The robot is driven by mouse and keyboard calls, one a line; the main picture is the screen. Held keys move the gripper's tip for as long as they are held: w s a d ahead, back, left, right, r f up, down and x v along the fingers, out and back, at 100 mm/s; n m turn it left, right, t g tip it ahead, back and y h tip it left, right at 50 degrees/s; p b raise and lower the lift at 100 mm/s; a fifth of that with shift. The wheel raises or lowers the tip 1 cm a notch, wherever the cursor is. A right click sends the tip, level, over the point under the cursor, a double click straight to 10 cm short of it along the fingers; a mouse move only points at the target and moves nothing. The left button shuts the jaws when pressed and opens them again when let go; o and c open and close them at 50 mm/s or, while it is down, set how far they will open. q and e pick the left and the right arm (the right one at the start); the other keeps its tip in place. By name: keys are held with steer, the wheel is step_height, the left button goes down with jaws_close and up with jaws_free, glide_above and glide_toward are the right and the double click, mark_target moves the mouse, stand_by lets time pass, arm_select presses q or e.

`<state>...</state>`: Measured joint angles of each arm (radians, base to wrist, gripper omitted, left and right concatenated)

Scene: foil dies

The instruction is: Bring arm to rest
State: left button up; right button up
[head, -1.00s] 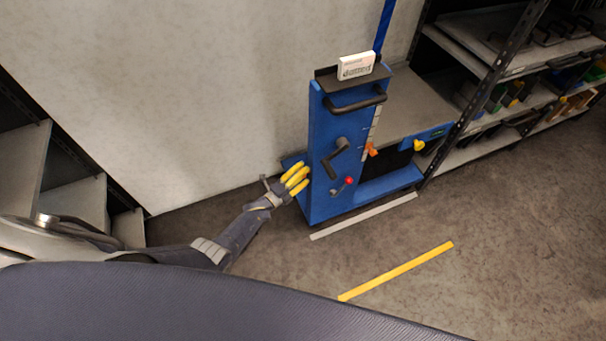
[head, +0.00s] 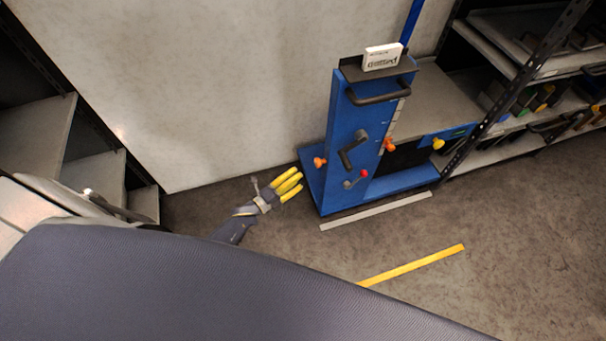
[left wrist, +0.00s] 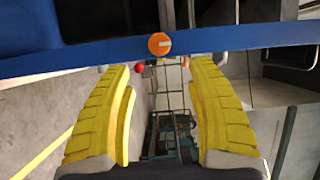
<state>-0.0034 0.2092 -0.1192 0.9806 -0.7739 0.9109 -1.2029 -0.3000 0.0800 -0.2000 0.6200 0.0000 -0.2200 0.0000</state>
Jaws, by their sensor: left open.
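My left gripper (head: 290,186) has yellow fingers and is open and empty. In the head view it stands left of the blue machine (head: 345,140), apart in the picture from its orange knob (head: 320,162). In the left wrist view the yellow fingers (left wrist: 158,68) are spread wide with nothing between them. An orange round knob (left wrist: 159,44) on a blue bar shows beyond the fingertips. Most of my left arm is hidden behind my own grey body at the bottom. My right gripper does not show.
The machine carries a black handle (head: 380,96), a crank (head: 353,150), a red-tipped lever (head: 358,178) and a white box (head: 382,57) on top. Shelves stand at left (head: 35,135) and right (head: 540,75). A yellow stripe (head: 415,264) marks open floor.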

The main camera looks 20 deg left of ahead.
arm_select(q)
steer(key=shift+s+a, duration=0.25)
steer(key=shift+s, duration=0.2)
steer(key=s+a+f+n+g+y, duration=0.2)
steer(key=a+f+n+y, duration=0.3)
steer(key=f+n, duration=0.5)
steer(key=s+a+f+n+g+y, duration=0.25)
steer(key=s+f+n+g, duration=0.2)
steer(key=s+f, duration=0.7)
steer(key=s+d+f+n+g, duration=0.1)
steer(key=s+f, duration=0.3)
steer(key=s, duration=0.7)
steer(key=s+d+f+n+g+y, duration=0.1)
steer(key=s+f+g, duration=0.3)
steer(key=s, duration=0.8)
steer(key=s+d+f+n+g, duration=0.3)
steer(key=s+f, duration=0.1)
steer(key=s, duration=0.8)
steer(key=shift+d+f, duration=0.25)
steer(key=shift+f, duration=0.05)
